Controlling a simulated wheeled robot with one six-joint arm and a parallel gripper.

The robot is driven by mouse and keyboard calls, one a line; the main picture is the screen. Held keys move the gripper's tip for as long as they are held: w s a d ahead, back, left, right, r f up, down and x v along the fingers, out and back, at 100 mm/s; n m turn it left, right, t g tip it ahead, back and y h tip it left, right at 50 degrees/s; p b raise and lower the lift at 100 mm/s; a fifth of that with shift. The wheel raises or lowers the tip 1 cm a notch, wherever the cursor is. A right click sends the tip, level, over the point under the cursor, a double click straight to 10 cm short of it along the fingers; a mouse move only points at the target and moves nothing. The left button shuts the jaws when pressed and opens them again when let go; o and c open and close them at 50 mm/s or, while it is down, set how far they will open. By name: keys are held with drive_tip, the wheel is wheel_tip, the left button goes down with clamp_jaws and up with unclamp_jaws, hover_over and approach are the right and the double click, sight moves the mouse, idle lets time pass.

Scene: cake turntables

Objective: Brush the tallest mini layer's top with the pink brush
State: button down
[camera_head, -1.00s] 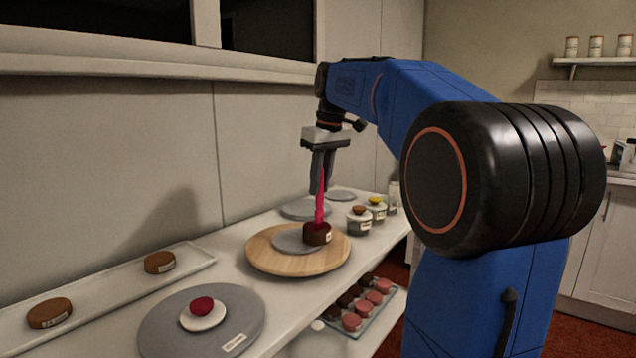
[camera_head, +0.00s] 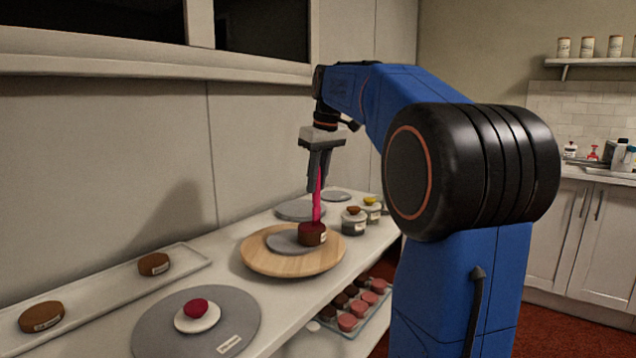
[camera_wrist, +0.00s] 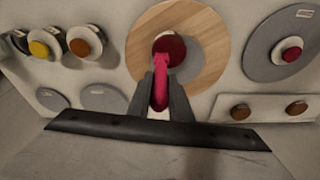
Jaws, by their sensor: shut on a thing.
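My gripper (camera_head: 318,172) is shut on the pink brush (camera_head: 317,204) and holds it upright, bristle end down. The brush tip is at the top of a dark brown mini layer (camera_head: 313,236), which looks touched by it. This layer stands on a grey disc (camera_head: 284,240) on a round wooden board (camera_head: 262,262). In the wrist view the brush (camera_wrist: 162,75) covers part of the layer's dark red top (camera_wrist: 172,46). Two flatter brown layers, one nearer (camera_head: 41,316) and one farther (camera_head: 153,264), lie on a long white tray (camera_head: 100,296) at left.
A grey turntable (camera_head: 235,310) in front bears a white disc with a red piece (camera_head: 196,307). Jars with orange (camera_head: 353,212) and yellow (camera_head: 371,201) tops stand right of the board. Empty grey discs (camera_head: 300,209) lie behind. A lower shelf holds brown and pink pieces (camera_head: 347,321).

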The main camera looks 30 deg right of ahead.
drive_tip(key=shift+w+d, duration=0.15)
drive_tip(key=shift+w, duration=0.35)
drive_tip(key=shift+w+a, duration=0.5)
drive_tip(key=shift+a, duration=0.15)
drive_tip(key=w+v, duration=0.1)
drive_tip(key=v, duration=0.5)
drive_tip(key=shift+r, duration=0.55)
drive_tip(key=shift+w+a, duration=0.1)
